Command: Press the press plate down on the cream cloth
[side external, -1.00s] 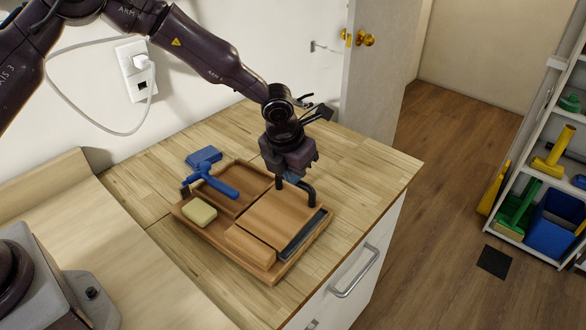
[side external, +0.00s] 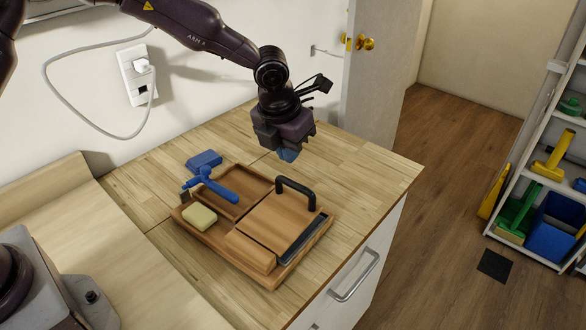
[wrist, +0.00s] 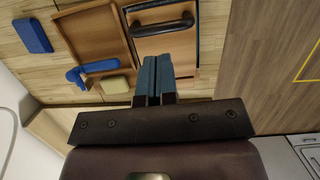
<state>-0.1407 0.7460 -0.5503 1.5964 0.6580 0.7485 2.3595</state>
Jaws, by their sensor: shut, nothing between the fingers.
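The press plate (side external: 280,222) is a flat wooden board with a black bar handle (side external: 296,190). It lies in the right part of a wooden tray (side external: 213,241), and also shows in the wrist view (wrist: 168,44). A small cream-yellow pad (side external: 199,216) lies in the tray's front left; it looks like a folded cloth or sponge, I cannot tell which. I see no cloth under the plate. My gripper (side external: 288,156) is shut and empty, above and behind the handle, apart from it. Its blue fingertips show in the wrist view (wrist: 153,76).
A blue T-shaped tool (side external: 214,184) lies across the tray's left compartment. A blue block (side external: 204,160) lies on the counter behind it. A wooden block (side external: 250,252) sits at the tray's front, beside a dark strip (side external: 302,238). The counter right of the tray is clear.

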